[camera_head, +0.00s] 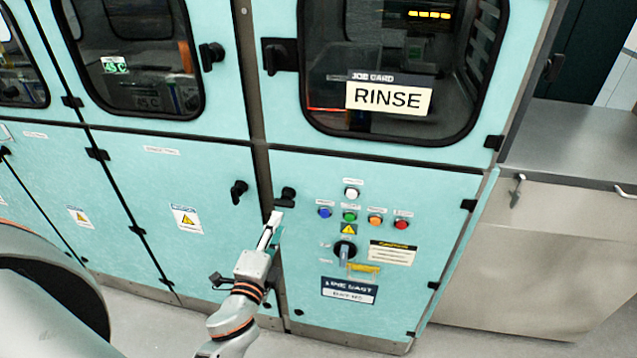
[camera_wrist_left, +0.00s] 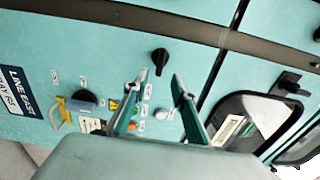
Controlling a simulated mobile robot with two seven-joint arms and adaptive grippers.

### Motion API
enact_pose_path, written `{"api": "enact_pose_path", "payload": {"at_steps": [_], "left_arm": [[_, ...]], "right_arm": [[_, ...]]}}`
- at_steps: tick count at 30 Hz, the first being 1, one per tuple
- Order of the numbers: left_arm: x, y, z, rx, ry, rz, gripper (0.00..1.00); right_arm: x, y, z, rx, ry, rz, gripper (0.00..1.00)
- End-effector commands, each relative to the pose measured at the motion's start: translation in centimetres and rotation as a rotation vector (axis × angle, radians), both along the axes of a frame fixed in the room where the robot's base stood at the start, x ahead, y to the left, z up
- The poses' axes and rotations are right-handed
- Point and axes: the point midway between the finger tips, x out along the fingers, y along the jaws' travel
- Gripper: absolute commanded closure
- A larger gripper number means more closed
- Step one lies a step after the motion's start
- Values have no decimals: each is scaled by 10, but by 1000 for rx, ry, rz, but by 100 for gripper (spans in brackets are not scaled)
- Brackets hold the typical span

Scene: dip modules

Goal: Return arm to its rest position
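My left gripper (camera_head: 271,228) is in front of the teal cabinet's lower panels, just below a black door latch (camera_head: 286,196). In the left wrist view my left gripper (camera_wrist_left: 159,80) has its two fingers spread apart with nothing between them. A black latch (camera_wrist_left: 160,60) shows beyond the fingertips there; I cannot tell how far off it is. The left arm reaches up from the bottom of the head view. My right gripper is in neither view.
A "RINSE" card (camera_head: 389,97) is on the window above. A metal counter (camera_head: 575,150) stands at the right. Grey floor (camera_head: 140,325) is open in front.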

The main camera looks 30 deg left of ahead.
Motion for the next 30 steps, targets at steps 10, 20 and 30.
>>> {"api": "enact_pose_path", "payload": {"at_steps": [10,20,30], "left_arm": [[-15,-15,-39,-220,46,-33,74],[-107,-85,-180,-1022,328,3,74],[-171,-123,-235,-1369,499,114,74]], "right_arm": [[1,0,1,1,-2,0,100],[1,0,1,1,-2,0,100],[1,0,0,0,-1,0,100]]}}
